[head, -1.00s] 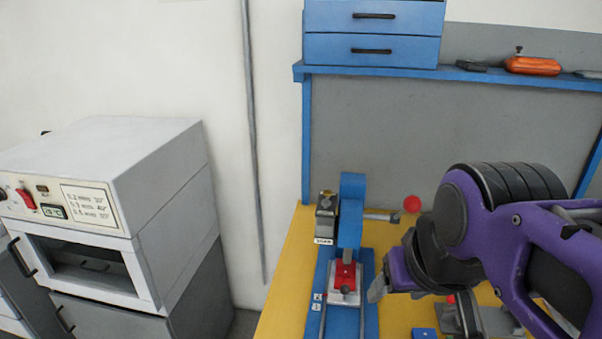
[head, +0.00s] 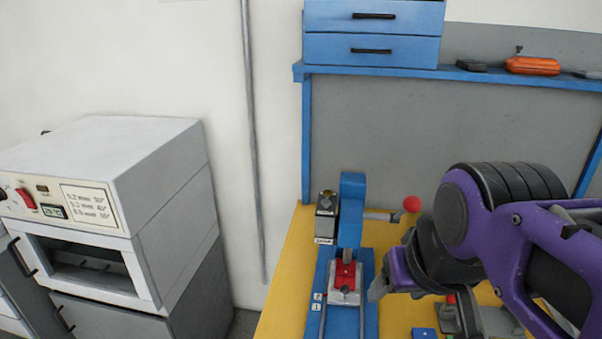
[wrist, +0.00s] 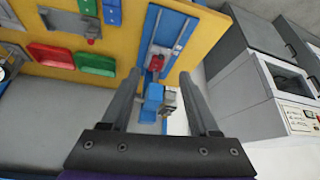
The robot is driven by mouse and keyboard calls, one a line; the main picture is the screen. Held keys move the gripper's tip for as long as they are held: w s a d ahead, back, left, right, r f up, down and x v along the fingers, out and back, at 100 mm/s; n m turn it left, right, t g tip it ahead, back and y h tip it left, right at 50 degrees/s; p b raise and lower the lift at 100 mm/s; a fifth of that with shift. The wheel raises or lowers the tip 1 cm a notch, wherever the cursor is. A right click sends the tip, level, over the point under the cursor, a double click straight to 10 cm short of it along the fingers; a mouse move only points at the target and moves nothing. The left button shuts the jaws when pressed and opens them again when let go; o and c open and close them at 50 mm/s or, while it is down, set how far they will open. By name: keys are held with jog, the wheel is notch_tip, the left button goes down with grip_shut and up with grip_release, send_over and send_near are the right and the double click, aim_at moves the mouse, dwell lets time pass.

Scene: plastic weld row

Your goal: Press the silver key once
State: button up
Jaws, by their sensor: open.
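A dark box with a dull metallic top (head: 327,202) and a pale label (head: 325,240) stands on the bench, left of the blue press (head: 352,215). I cannot make out for sure which part is the silver key. The press column also shows between my fingers in the wrist view (wrist: 153,100). A red block (head: 345,275) on a pale plate sits on its base. My gripper (head: 422,300) is open and empty, right of the press base in the head view. Its spread fingers also show in the wrist view (wrist: 161,76).
The press lever has a red ball (head: 412,203) close to my arm. A grey oven (head: 165,165) with a red switch stands left of the yellow bench (head: 285,275). A red tray (wrist: 50,55) and green tray (wrist: 95,65) lie on the bench. A blue shelf (head: 400,70) runs behind.

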grip_shut()
dwell(0.3)
dwell(1.5)
